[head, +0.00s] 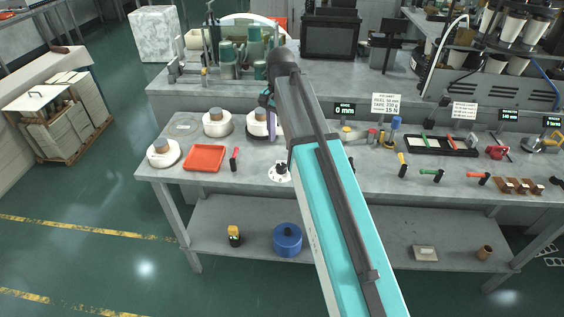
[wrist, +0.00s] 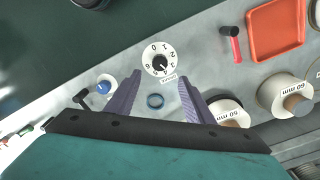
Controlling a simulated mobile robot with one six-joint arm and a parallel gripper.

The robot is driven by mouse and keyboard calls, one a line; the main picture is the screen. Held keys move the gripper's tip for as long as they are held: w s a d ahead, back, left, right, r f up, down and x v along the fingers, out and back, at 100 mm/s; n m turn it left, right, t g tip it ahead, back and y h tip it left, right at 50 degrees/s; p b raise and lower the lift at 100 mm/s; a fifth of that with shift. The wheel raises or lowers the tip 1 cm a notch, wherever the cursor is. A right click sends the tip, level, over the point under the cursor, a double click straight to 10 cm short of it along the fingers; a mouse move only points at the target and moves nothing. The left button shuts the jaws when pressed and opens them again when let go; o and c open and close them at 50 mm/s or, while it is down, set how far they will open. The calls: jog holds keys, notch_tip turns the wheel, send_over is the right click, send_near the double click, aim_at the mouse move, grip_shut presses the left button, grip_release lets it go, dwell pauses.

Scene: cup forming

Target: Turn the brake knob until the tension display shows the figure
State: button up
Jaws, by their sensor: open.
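The brake knob (wrist: 160,62) is black and sits on a white numbered dial in the wrist view, with a small label beside it. The white dial (head: 279,172) also shows near the bench's front edge in the head view, partly hidden by my arm. My gripper (wrist: 159,79) is open and empty, its purple fingers spread to either side just short of the dial. One purple finger shows in the head view (head: 272,127). The job sheet (head: 386,103) seems to read tension 15 N. Small dark displays (head: 509,115) stand at the right, their figures too small to read surely.
A red tray (head: 204,158) and a red-handled tool (head: 235,159) lie left of the dial. White reels (head: 163,153) stand nearby. A blue-topped item (wrist: 104,87) is at the left in the wrist view.

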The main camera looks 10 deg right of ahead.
aim_at(281, 166)
jog(key=shift+f+p, duration=1.05)
jog(key=shift+f, duration=4.5)
jog(key=c, duration=1)
